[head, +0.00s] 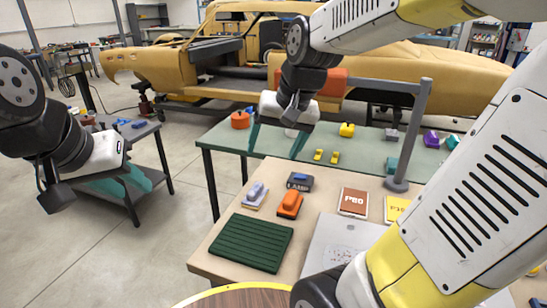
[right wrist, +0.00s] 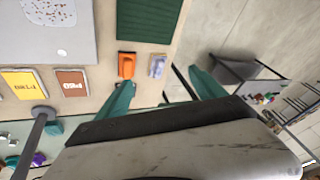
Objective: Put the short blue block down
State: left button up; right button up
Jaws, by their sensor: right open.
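A short pale-blue block (head: 257,190) rests on the beige table near its left edge, beside an orange block (head: 290,204). It also shows in the right wrist view (right wrist: 158,66), ahead of and between my right fingertips. My right gripper (head: 272,149) is open and empty, raised above and behind the block, with teal fingers spread apart. The right gripper also shows in its own wrist view (right wrist: 162,78). My left gripper (head: 125,182) hangs at the far left, away from the beige table; its finger gap is not clear from this side.
A green ribbed mat (head: 250,242) lies in front of the blocks. A brown P80 sheet (head: 354,202), a yellow sheet (head: 396,208) and a grey post (head: 404,140) are to the right. A green-topped table (head: 225,138) stands behind.

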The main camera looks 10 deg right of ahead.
jog(key=s+r+n+t, duration=0.1)
jog(key=s+n, duration=0.1)
jog(key=s, duration=0.7)
jog(key=shift+s+n+t, duration=0.2)
jog(key=shift+n+t, duration=0.1)
jog(key=shift+t, duration=0.1)
jog(key=shift+s, duration=0.1)
